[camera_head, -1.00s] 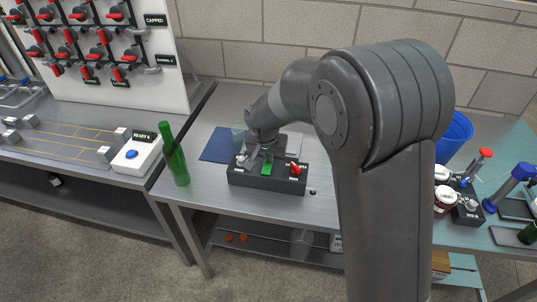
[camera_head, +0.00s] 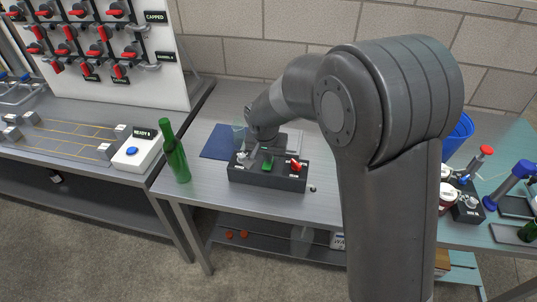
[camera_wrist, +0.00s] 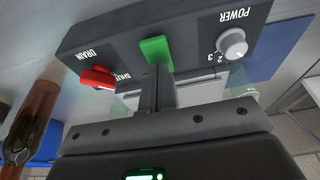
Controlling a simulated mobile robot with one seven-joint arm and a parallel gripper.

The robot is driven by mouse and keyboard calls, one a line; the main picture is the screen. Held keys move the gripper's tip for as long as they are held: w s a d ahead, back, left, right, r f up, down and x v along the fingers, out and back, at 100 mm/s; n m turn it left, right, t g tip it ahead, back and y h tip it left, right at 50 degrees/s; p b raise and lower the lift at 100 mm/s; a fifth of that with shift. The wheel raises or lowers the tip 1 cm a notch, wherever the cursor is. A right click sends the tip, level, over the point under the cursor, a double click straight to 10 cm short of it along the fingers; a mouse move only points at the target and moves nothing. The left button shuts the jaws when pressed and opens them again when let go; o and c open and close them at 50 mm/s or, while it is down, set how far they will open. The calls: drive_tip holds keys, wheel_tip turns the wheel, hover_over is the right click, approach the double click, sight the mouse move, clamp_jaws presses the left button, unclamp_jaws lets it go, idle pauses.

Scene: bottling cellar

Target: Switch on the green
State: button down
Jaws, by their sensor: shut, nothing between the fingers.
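A dark control box (camera_head: 268,179) lies on the metal bench in the head view. The green switch (camera_head: 267,163) sits in its middle; in the wrist view it is a green block (camera_wrist: 156,48). My gripper (camera_wrist: 157,72) is shut and empty, its fingertips right at the switch's edge. I cannot tell if they press on it. In the head view my gripper (camera_head: 262,148) is partly hidden by my wrist, just behind the switch. A red lever (camera_wrist: 97,78), by the words DRAIN and SHUT, and a light knob (camera_wrist: 232,43), marked POWER, flank the switch.
A green bottle (camera_head: 175,158) stands left of the box near the bench's edge. A dark blue mat (camera_head: 218,143) lies behind the box. A white box with a blue button (camera_head: 132,151) stands on the left bench. My arm hides much of the right side.

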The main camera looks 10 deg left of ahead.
drive_tip(key=shift+r, duration=0.1)
wheel_tip(320, 180, up, 14)
idle(0.5)
drive_tip(key=shift+w, duration=0.1)
